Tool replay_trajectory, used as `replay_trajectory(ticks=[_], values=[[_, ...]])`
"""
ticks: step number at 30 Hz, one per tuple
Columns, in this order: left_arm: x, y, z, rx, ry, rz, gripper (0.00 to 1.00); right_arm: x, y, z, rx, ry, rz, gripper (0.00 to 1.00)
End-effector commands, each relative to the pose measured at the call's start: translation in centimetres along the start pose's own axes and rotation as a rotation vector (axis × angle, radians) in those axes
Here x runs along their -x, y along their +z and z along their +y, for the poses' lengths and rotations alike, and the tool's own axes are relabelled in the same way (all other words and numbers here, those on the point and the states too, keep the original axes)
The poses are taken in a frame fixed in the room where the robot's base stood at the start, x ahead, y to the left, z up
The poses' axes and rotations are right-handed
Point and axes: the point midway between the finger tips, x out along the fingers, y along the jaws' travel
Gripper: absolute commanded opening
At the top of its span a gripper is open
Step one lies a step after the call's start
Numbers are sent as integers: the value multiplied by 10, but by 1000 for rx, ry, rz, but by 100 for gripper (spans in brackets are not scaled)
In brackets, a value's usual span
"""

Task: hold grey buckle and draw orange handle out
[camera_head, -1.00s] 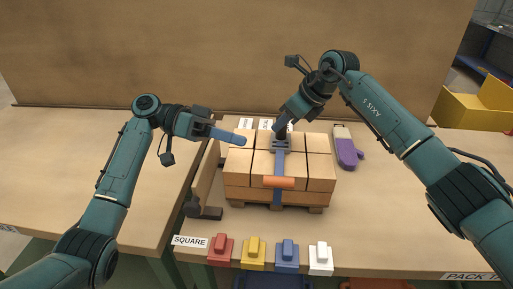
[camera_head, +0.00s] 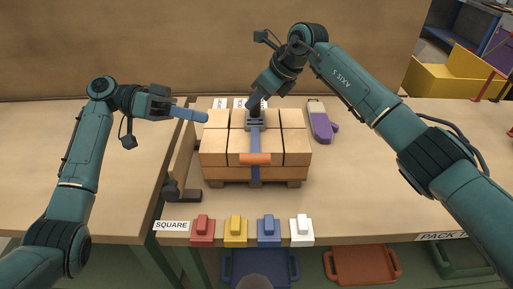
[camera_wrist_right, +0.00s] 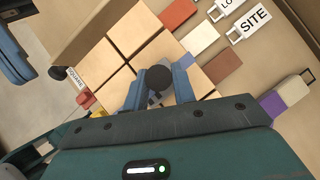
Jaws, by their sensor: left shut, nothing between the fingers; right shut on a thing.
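The grey buckle (camera_head: 256,124) is on top of the pack. The orange handle (camera_head: 255,159) lies across the strap on the front face. My right gripper (camera_head: 257,108) is at the buckle from above, shut on its dark knob; the right wrist view shows the round knob (camera_wrist_right: 158,79) between the blue fingers, hiding most of the buckle. My left gripper (camera_head: 205,118) is shut and empty, its blue fingers near the pack's upper left edge, apart from the handle.
Red (camera_head: 203,231), yellow (camera_head: 235,231), blue (camera_head: 268,230) and white (camera_head: 301,230) blocks line the front table edge. A dark-footed upright board (camera_head: 182,165) stands left of the pack. A purple-and-white item (camera_head: 321,124) lies to its right.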

Motion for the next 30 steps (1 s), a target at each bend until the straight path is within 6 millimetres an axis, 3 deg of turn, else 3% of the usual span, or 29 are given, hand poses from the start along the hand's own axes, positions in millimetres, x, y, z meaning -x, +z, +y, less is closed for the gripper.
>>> replay_trajectory(ticks=[1, 2, 10, 20, 23, 30], values=[[0, 0, 0, 0, 0, 0, 0, 0, 0, 0, 0, 1, 1, 8], [0, 0, 0, 0, 0, 0, 0, 0, 0, 0, 0, 1, 1, 28], [0, 0, 0, 0, 0, 0, 0, 0, 0, 0, 0, 0, 1, 51], [0, 0, 0, 0, 0, 0, 0, 5, 0, -1, 0, -1, 0, 52], [0, 0, 0, 0, 0, 0, 0, 18, 0, -1, 0, -2, -1, 52], [0, 0, 0, 0, 0, 0, 0, 70, 0, -1, 2, -5, -2, 52]])
